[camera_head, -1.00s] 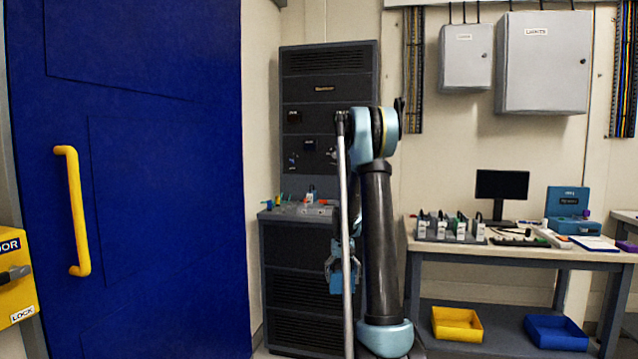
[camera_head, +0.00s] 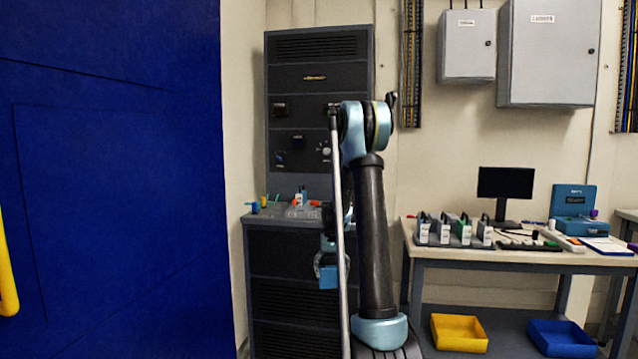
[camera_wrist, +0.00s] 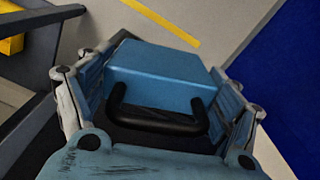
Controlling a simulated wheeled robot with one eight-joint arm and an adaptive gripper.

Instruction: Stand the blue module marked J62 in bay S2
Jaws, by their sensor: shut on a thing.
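The blue module (camera_wrist: 160,72) is in my gripper (camera_wrist: 165,105), whose two blue pads close on it from both sides in the wrist view. A black handle loop stands on the module's near face. No marking can be read on it. Bay S2 cannot be made out. A dark rack of several upright modules (camera_head: 455,242) stands on the bench at right; its labels are too small to read.
The bench (camera_head: 540,258) also bears a monitor (camera_head: 504,190) and a teal case (camera_head: 573,203). Below are a yellow bin (camera_head: 459,333) and a blue bin (camera_head: 561,338). A dark cabinet (camera_head: 320,105) stands behind my arm. A large blue door (camera_head: 110,170) fills the left.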

